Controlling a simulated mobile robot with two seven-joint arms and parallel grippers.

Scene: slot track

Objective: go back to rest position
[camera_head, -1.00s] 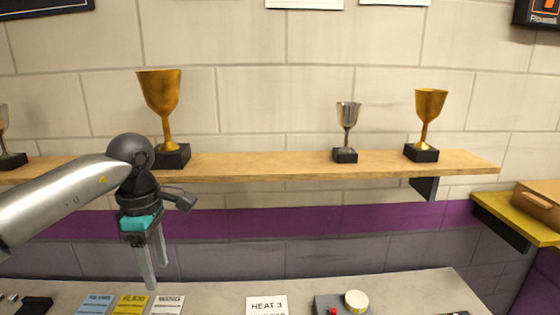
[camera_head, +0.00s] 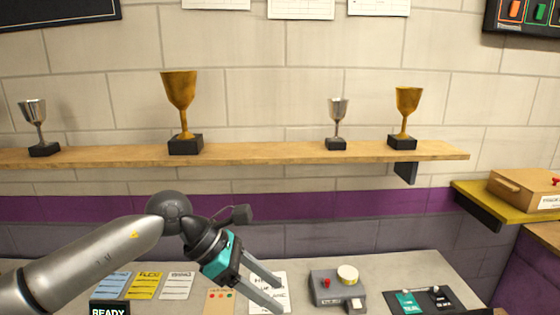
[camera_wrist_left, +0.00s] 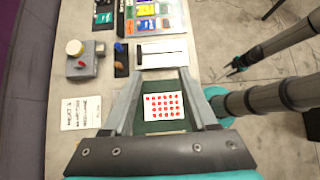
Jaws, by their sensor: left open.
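My left gripper (camera_head: 262,282) shows at the bottom middle in the head view, over the grey counter (camera_head: 385,268). Its two grey fingers are apart, with a teal band at their base, and point down to the right. In the left wrist view, the open fingers (camera_wrist_left: 158,88) have nothing between them in their grip. A white card with red dots (camera_wrist_left: 164,106) shows beyond the gap. A dark arm end with small prongs (camera_wrist_left: 234,68) shows at the right of the wrist view, apparently my right gripper. It is too small to tell its state.
A grey box with a round cream knob (camera_head: 340,288) and a dark tray with a teal item (camera_head: 424,301) stand on the counter. Coloured cards (camera_head: 145,286) lie at left. A wooden shelf (camera_head: 270,153) with several trophies runs above. A brown case (camera_head: 524,188) sits at right.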

